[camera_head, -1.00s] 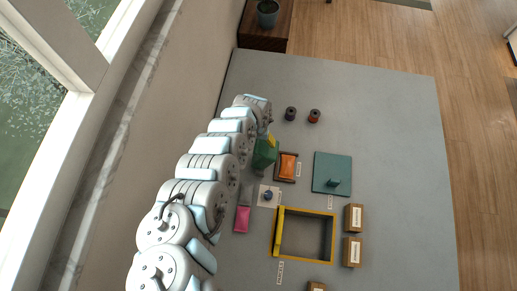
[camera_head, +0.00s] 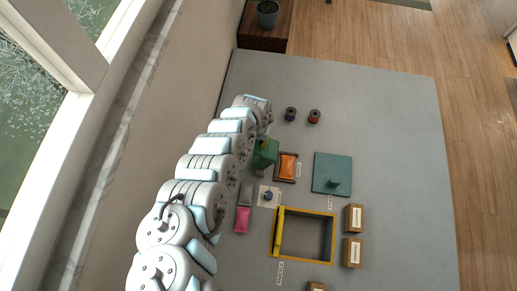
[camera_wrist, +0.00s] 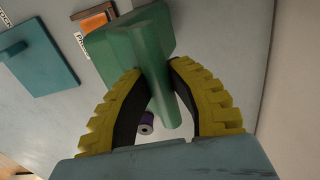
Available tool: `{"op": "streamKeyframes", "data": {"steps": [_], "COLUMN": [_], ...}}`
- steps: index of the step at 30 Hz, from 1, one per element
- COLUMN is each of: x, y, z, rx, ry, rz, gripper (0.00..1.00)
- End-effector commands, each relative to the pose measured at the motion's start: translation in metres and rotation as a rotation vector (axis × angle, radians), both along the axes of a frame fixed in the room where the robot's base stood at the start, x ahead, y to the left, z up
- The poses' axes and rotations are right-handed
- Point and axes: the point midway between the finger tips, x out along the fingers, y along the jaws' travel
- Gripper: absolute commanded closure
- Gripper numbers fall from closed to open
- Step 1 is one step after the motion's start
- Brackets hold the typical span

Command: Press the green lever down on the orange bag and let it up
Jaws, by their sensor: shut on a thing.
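The green lever (camera_wrist: 152,62) shows in the wrist view as a bar rising from a green block (camera_wrist: 105,47). The yellow fingers of my gripper (camera_wrist: 160,72) are on either side of the bar, shut on it. In the head view the green press (camera_head: 266,152) is partly covered by my arm, and only a little yellow of my gripper (camera_head: 264,143) shows. The orange bag (camera_head: 288,167) lies in a brown frame just right of the press. In the wrist view the orange bag (camera_wrist: 93,23) is partly hidden by the green block.
A teal plate with a knob (camera_head: 332,174) lies to the right. A yellow-edged tray (camera_head: 307,211), cardboard boxes (camera_head: 353,217) and a pink packet (camera_head: 242,219) are nearer. Two spools (camera_head: 291,114) stand beyond. The far right of the table is clear.

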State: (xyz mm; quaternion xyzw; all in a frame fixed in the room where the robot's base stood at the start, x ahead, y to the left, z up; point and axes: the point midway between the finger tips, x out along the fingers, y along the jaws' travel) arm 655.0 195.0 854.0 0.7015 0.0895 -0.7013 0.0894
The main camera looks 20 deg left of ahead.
Motion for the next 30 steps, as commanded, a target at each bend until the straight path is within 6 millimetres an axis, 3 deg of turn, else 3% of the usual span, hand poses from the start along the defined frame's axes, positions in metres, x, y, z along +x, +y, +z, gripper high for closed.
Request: {"op": "streamKeyframes", "data": {"steps": [14, 30], "x": [0.0, 0.008], "y": [-0.001, -0.034], "z": [0.0, 0.0], "rx": [0.0, -0.001], "ry": [0.0, 0.002], "rz": [0.0, 0.0], "gripper": [1.0, 1.0]}}
